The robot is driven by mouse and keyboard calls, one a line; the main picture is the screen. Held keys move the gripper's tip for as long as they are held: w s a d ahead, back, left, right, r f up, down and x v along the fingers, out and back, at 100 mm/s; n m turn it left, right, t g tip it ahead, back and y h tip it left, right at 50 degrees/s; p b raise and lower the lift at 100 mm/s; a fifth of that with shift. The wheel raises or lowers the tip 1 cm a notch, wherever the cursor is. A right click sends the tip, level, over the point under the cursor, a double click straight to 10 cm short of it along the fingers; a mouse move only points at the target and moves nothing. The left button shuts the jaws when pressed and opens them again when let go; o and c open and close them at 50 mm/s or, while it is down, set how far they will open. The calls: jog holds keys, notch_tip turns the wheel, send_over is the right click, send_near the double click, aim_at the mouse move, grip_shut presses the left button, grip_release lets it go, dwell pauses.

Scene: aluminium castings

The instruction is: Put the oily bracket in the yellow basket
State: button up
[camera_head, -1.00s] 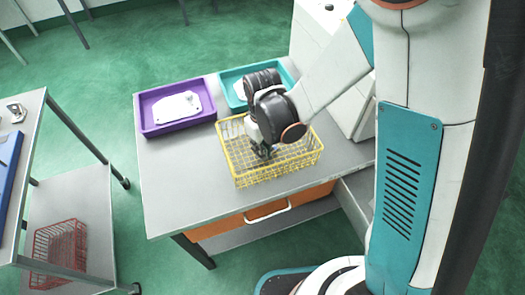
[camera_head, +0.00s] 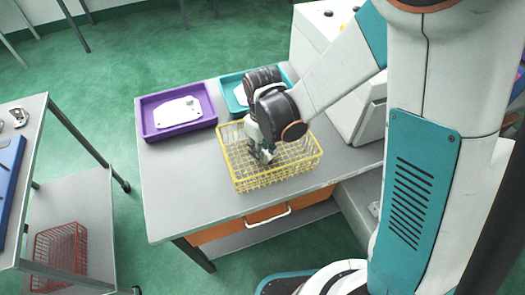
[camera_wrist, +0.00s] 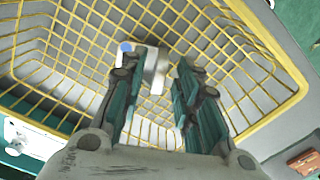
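The yellow wire basket (camera_head: 236,180) stands on the grey table, and its mesh fills much of the wrist view (camera_wrist: 245,50). A small pale metal bracket (camera_wrist: 157,68) with a blue spot at one end lies inside the basket, just beyond my fingertips. I cannot make out oil on it. My gripper (camera_head: 263,156) reaches down into the basket. In the wrist view my gripper (camera_wrist: 152,80) has its two fingers apart with a clear gap between them. The left fingertip is close to the bracket and overlaps its edge in the picture; whether they touch is unclear.
A purple tray (camera_head: 148,124) with a white plate stands behind the basket at left. A teal tray (camera_head: 228,84) stands behind my gripper. A white machine (camera_head: 362,118) is on the right. A trolley (camera_head: 70,190) at left bears a metal part (camera_head: 20,117) and a red basket (camera_head: 60,248).

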notch_tip(320, 180, up, 10)
jog(key=p, duration=0.3)
jog(key=shift+f, duration=0.15)
dwell(0.3)
